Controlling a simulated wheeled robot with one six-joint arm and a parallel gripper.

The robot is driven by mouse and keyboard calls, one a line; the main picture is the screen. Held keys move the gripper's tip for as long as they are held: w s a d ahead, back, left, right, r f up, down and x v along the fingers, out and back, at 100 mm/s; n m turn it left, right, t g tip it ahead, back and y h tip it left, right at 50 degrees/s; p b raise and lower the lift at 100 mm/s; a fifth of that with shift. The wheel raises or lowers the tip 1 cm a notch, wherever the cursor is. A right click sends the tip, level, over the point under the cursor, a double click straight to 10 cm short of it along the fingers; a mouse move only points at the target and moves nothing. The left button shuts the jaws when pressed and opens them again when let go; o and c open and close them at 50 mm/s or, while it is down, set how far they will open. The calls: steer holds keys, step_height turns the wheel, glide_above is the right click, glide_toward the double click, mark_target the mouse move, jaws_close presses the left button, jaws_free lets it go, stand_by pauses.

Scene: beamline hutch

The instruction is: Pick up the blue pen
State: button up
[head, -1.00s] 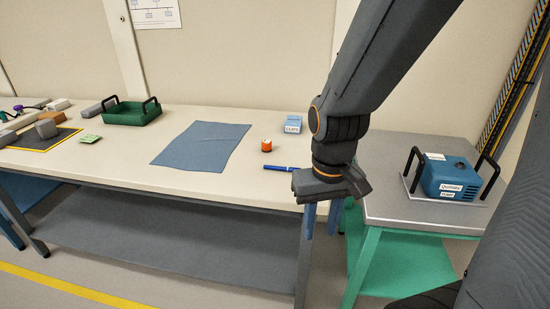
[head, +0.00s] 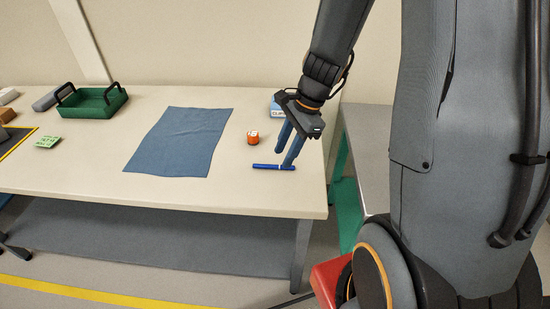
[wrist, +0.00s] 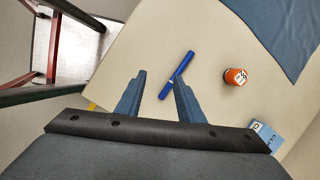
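The blue pen (head: 273,167) lies flat near the right end of the cream table. In the wrist view the pen (wrist: 177,74) lies at a slant just beyond the right finger, which hides a little of it or nearly meets it in the picture. My gripper (head: 288,160) is above the pen with its blue fingers pointing down. In the wrist view my gripper (wrist: 158,85) has its fingers wide apart with nothing between them. The height left between the fingertips and the table is hard to tell.
An orange-labelled container (head: 253,138) stands close behind the pen; a blue box (head: 275,107) is partly hidden by the gripper. A blue cloth (head: 180,142) lies to the left, with a green tray (head: 92,106) farther left. The table's front edge is near the pen.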

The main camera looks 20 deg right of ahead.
mark_target(275, 165)
steer(key=w+m, duration=0.1)
steer(key=w+d+m+p, duration=0.1)
steer(key=m, duration=0.1)
steer(key=w+d+m, duration=0.1)
steer(key=m, duration=0.1)
steer(key=shift+w+f+t+y, duration=0.1)
steer(key=shift+f+t+y, duration=0.05)
steer(key=shift+t+y, duration=0.25)
steer(key=shift+w+f, duration=0.15)
steer(key=shift+f, duration=0.1)
steer(key=shift+p+x, duration=0.75)
steer(key=shift+x, duration=2.9)
jaws_close()
